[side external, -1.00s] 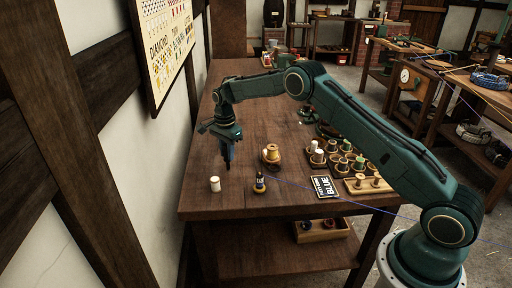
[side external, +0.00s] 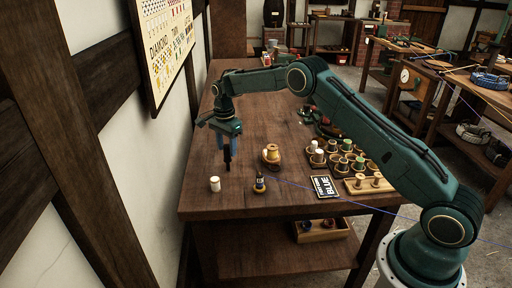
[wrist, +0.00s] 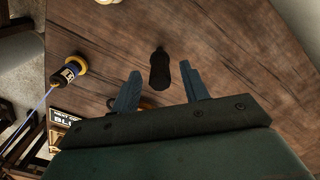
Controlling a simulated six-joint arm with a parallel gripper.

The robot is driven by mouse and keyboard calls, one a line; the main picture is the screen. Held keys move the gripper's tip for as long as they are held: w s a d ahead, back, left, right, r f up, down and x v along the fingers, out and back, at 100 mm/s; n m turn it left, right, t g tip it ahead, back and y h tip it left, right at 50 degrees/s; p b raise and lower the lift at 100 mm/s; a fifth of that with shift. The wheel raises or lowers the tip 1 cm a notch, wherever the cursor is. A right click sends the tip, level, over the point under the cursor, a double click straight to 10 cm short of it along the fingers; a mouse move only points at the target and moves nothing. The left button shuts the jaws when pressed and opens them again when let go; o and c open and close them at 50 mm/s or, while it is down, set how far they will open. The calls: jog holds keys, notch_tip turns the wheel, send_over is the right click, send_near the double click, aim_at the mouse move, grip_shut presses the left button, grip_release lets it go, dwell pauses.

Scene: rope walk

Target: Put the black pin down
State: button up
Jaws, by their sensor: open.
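The black pin (side external: 227,163) is on the table, directly below my gripper (side external: 226,152) in the side view. In the wrist view the black pin (wrist: 159,70) looks dark and roughly upright. It lies between the lines of the two blue fingers of my gripper (wrist: 159,84), with a visible gap on each side. The gripper is open and does not grip the pin. Whether the pin's foot rests fully on the wood is too small to tell.
A white spool (side external: 215,184) and a blue-wound spool (side external: 260,184) stand near the table's front edge. A BLUE sign (side external: 325,187) and a rack of several spools (side external: 350,160) lie farther right.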

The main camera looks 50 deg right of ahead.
notch_tip(320, 180, up, 9)
jog(key=shift+f, duration=0.1)
jog(key=shift+r, duration=0.55)
dwell(0.4)
jog(key=s+a+r+n+t, duration=0.35)
jog(key=s+r+n, duration=0.55)
jog(key=s+r, duration=1)
jog(key=s+a+f+n+t, duration=0.1)
jog(key=s+n, duration=0.3)
jog(key=s, duration=0.9)
jog(key=s+a+f+n+t, duration=0.1)
jog(key=s+f+n, duration=0.3)
jog(key=s, duration=0.8)
jog(key=shift+s+a+n, duration=0.4)
jog(key=shift+a+n, duration=0.1)
jog(key=shift+a, duration=0.1)
